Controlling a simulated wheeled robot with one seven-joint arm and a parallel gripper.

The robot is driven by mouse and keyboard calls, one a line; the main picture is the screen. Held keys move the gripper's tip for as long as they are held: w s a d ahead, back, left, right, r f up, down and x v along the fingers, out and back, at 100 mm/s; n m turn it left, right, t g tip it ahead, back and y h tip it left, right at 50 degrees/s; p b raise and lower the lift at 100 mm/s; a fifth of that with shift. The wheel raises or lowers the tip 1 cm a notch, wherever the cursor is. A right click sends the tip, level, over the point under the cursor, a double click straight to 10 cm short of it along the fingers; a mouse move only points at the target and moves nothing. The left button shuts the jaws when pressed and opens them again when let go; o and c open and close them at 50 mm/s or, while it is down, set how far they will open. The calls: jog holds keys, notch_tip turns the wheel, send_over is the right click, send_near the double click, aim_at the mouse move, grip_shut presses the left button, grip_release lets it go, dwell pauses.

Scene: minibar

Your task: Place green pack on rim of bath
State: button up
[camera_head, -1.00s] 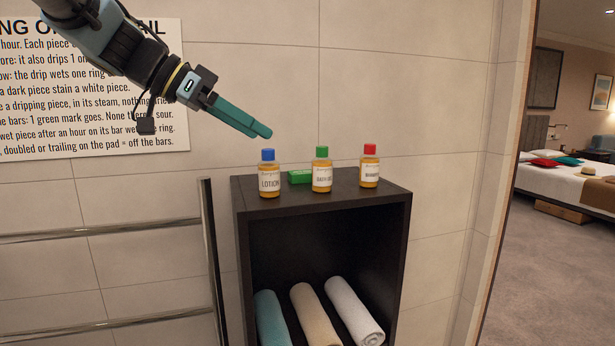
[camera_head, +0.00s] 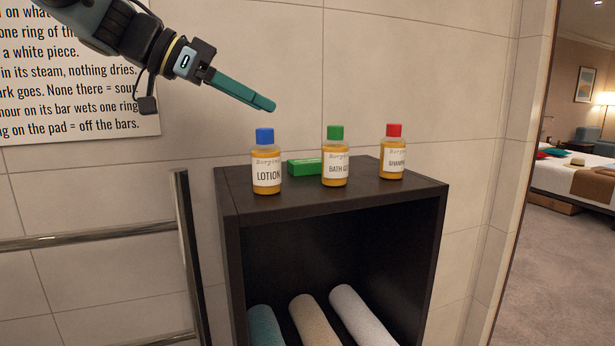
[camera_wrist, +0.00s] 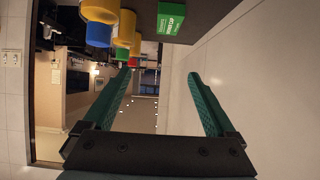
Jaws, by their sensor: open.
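The green pack (camera_head: 305,167) lies on top of a dark shelf unit, behind and between the lotion bottle and the bath gel bottle. It also shows at the top of the wrist view (camera_wrist: 172,18), with small white print on it. My gripper (camera_head: 270,104) is above the shelf top, apart from the pack and the bottles. In the wrist view my gripper's two green fingers (camera_wrist: 160,75) are spread wide with nothing between them. The bath and its rim are not in view.
A blue-capped lotion bottle (camera_head: 266,162), a green-capped bottle (camera_head: 335,158) and a red-capped bottle (camera_head: 393,153) stand on the dark shelf unit (camera_head: 232,203). Rolled towels (camera_head: 318,322) lie inside it. A metal rail rack (camera_head: 188,255) stands at left. A tiled wall (camera_head: 400,60) is close behind.

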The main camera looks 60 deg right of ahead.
jog(key=b, duration=0.5)
send_near(311, 160)
jog(key=shift+s+d+f+p, duration=0.85)
jog(key=shift+s+f+p, duration=0.15)
jog(key=shift+s, duration=0.2)
jog(key=p+x, duration=0.3)
jog(key=x, duration=0.1)
jog(key=shift+w+d+r, duration=0.1)
jog(key=shift+d+r, duration=0.05)
jog(key=shift+d, duration=0.3)
jog(key=shift+s+d+f, duration=0.25)
jog(key=shift+d+f, duration=0.05)
jog(key=shift+f, duration=0.05)
grip_shut()
